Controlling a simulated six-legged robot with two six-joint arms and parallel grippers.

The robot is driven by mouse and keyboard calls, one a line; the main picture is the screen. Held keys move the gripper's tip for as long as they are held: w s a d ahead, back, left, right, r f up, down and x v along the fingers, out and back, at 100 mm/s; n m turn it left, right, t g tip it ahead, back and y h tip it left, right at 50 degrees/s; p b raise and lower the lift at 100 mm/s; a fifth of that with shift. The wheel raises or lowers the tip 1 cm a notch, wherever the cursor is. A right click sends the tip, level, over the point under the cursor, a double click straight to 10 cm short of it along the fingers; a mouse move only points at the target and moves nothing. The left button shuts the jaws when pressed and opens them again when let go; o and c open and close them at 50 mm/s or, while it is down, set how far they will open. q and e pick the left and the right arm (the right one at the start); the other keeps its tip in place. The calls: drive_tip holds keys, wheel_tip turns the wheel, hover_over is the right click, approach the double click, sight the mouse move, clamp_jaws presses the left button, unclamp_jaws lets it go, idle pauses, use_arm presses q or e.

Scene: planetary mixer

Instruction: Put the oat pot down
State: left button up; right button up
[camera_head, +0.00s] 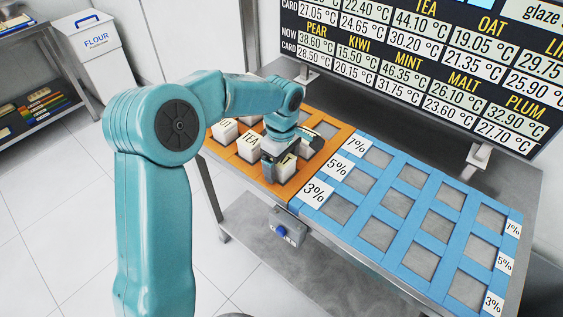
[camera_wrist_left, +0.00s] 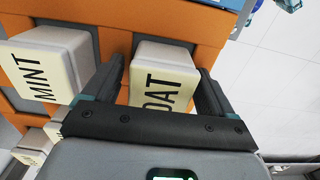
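The oat pot (camera_wrist_left: 163,85) is a white block-like pot with OAT in black letters. It sits in the near right part of the orange rack (camera_head: 262,174), and its pale top shows in the head view (camera_head: 287,168). My left gripper (camera_wrist_left: 162,68) straddles it with one finger on each side. Narrow gaps seem to show between the fingers and the pot, so the gripper looks open around it. The pot's lower part is hidden. My right gripper is in neither view.
The mint pot (camera_wrist_left: 48,65) stands close beside, with the tea pot (camera_head: 250,144) and others in the rack. A blue grid (camera_head: 345,193) with empty cells and percent labels lies to the right. A temperature board (camera_head: 425,65) stands behind.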

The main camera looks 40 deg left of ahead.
use_arm(q)
wheel_tip(320, 180, up, 12)
drive_tip(key=p, duration=0.1)
drive_tip(key=shift+r, duration=0.25)
idle(0.4)
drive_tip(key=shift+s+f, duration=0.1)
idle(0.4)
